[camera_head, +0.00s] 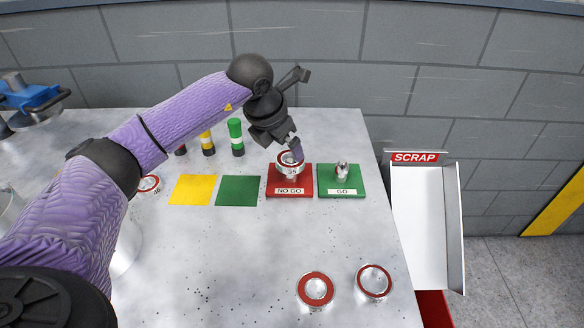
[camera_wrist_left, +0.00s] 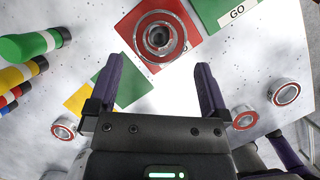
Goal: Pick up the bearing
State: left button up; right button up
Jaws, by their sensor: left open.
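A bearing (camera_head: 289,168) with a red-and-silver ring sits at the gauge post on the red NO GO plate (camera_head: 277,191). In the left wrist view, the bearing (camera_wrist_left: 147,51) shows as a ring around the post. My left gripper (camera_head: 297,151) is just above it. In the left wrist view my left gripper (camera_wrist_left: 157,78) is open, with its two purple fingers apart and nothing between them. The fingers partly cover the bearing in the head view.
Beside it stands the green GO plate (camera_head: 325,188) with its bare post. Loose bearings lie at the front (camera_head: 316,274) (camera_head: 374,267) and at left (camera_head: 149,183). Yellow (camera_head: 193,190) and green (camera_head: 238,191) squares are empty. The white SCRAP chute (camera_head: 420,230) is right of the table.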

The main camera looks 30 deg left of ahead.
aim_at(290, 160)
pick_arm(q)
jog(key=b+x, duration=0.1)
jog(key=x, duration=0.4)
jog(key=shift+s, duration=0.15)
jog(key=shift+f, duration=0.15)
pick_arm(e)
jog(key=shift+s+d+f, duration=0.45)
jog(key=shift+d+f, duration=0.3)
pick_arm(q)
jog(key=shift+c, duration=1.3)
jog(key=c, duration=0.9)
pick_arm(e)
jog(key=shift+a, duration=0.45)
